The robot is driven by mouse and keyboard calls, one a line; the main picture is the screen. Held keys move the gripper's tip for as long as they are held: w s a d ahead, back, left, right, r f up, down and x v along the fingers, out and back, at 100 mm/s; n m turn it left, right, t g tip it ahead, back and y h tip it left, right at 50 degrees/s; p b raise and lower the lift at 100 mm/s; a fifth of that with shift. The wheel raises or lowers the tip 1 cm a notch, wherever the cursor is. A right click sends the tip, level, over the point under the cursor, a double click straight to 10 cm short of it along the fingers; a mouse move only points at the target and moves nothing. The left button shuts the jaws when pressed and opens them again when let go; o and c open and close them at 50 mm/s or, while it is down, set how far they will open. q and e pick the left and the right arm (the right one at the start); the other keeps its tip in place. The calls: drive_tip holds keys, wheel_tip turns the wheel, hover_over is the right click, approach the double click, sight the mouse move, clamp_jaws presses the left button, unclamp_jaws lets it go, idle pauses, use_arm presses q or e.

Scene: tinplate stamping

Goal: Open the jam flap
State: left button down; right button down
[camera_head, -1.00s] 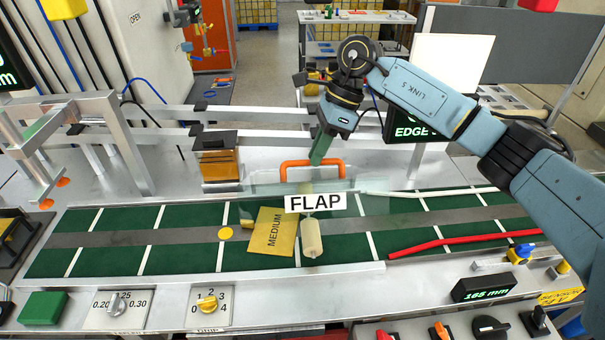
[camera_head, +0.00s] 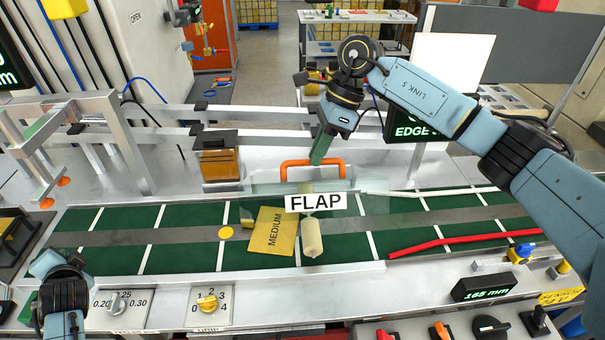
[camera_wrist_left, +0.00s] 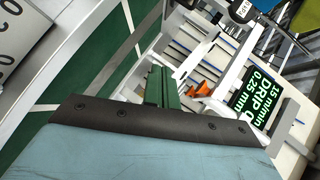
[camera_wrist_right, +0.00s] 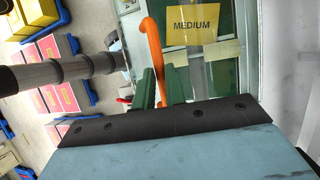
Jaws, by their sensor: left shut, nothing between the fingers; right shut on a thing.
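The jam flap is a clear panel with a white FLAP label (camera_head: 316,203), standing across the green belt (camera_head: 190,255). Its orange handle (camera_head: 341,168) is at the far edge, and also shows in the right wrist view (camera_wrist_right: 152,45). My right gripper (camera_head: 318,158) is shut on the handle from above; its green fingers (camera_wrist_right: 158,88) meet the handle bar. My left gripper (camera_head: 46,264) is shut and empty over the front left of the machine, by the dials; its green fingers (camera_wrist_left: 163,88) show in the left wrist view.
A yellow MEDIUM sheet (camera_head: 272,232) and a pale roller (camera_head: 312,238) lie under or beside the flap on the belt. A red bar (camera_head: 440,243) lies at right. Dials (camera_head: 208,304) and switches line the front. Metal rails run behind the belt.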

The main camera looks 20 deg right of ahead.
use_arm(q)
drive_tip(key=w+d+r+m+t+h, duration=0.1)
drive_tip(key=w+d+r+m+h, duration=0.15)
drive_tip(key=d+r, duration=0.45)
drive_tip(key=w+d+r+m+t+h, duration=0.1)
drive_tip(key=w+d+r+m, duration=0.3)
drive_tip(key=d, duration=0.6)
use_arm(e)
drive_tip(key=shift+w+d+f, duration=0.1)
drive_tip(key=shift+d+f, duration=0.05)
drive_tip(key=shift+f, duration=0.05)
use_arm(q)
drive_tip(key=s+d+r+m+h, duration=0.25)
drive_tip(key=d+r, duration=0.35)
drive_tip(key=d, duration=0.3)
drive_tip(key=s+d+r+m+h, duration=0.2)
drive_tip(key=d+r+m, duration=0.25)
drive_tip(key=d, duration=0.55)
drive_tip(key=s+d+r+m+g+h, duration=0.15)
drive_tip(key=s+d+r+m, duration=0.25)
drive_tip(key=s+d+m, duration=0.6)
drive_tip(key=m, duration=0.6)
approach(303, 182)
drive_tip(key=shift+n, duration=0.25)
drive_tip(key=x, duration=0.3)
drive_tip(key=r+x, duration=0.1)
drive_tip(key=x, duration=0.5)
drive_tip(key=shift+w+d+r, duration=0.1)
drive_tip(key=shift+w, duration=0.35)
